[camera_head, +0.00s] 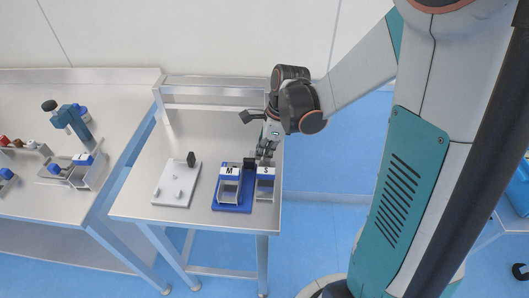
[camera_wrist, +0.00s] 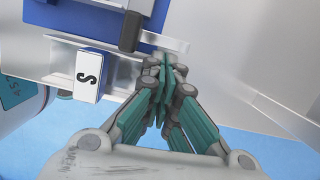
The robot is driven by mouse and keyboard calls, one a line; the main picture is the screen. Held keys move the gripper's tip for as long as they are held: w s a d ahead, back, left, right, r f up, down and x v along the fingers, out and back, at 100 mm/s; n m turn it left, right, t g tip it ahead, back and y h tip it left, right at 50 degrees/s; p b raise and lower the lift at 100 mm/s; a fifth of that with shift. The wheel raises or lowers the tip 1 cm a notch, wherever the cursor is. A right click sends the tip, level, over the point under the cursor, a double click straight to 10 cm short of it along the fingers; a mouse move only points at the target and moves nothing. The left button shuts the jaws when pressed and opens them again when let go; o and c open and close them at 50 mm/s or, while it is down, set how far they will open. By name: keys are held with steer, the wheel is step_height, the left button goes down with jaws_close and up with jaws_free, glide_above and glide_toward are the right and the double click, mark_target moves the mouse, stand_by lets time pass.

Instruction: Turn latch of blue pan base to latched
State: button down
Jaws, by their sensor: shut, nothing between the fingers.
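The blue pan base (camera_head: 232,208) lies on the small metal table, with a metal pan labelled M (camera_head: 229,171) on it. Its blue edge shows at the top of the wrist view (camera_wrist: 95,18). A black knob (camera_wrist: 129,32) with a grey bar (camera_wrist: 168,42) stands at this blue edge; it looks like the latch, though I cannot tell its setting. In the head view the black piece (camera_head: 249,163) sits at the base's far right corner. My gripper (camera_wrist: 166,68) is shut and empty, its fingertips close to the grey bar; touching or apart is unclear.
A pan labelled S (camera_head: 265,184) stands right of the base, close under my gripper; its label shows in the wrist view (camera_wrist: 88,76). A white board (camera_head: 170,194) with small pegs and a black block lies left. A raised metal shelf runs along the table's back.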

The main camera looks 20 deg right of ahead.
mark_target(252, 152)
steer(key=shift+w+a+n, duration=0.1)
steer(key=shift+w+n, duration=0.2)
steer(key=shift+n, duration=0.4)
steer(key=n, duration=0.1)
steer(key=w+n+g, duration=0.1)
steer(key=n, duration=0.1)
steer(key=shift+w+a, duration=0.2)
steer(key=shift+a, duration=0.2)
steer(key=n, duration=0.2)
steer(key=w+a+n+g, duration=0.1)
steer(key=n, duration=0.1)
steer(key=shift+w+a, duration=0.1)
steer(key=n, duration=0.2)
steer(key=a+n, duration=0.1)
steer(key=shift+w+a+n+g+p, duration=0.3)
steer(key=shift+w+n+g+p, duration=0.05)
steer(key=shift+n+g+p, duration=0.05)
steer(key=shift+w+a+n, duration=0.1)
steer(key=shift+a+n, duration=0.5)
steer(key=shift+n, duration=0.6)
steer(key=shift+a, duration=0.65)
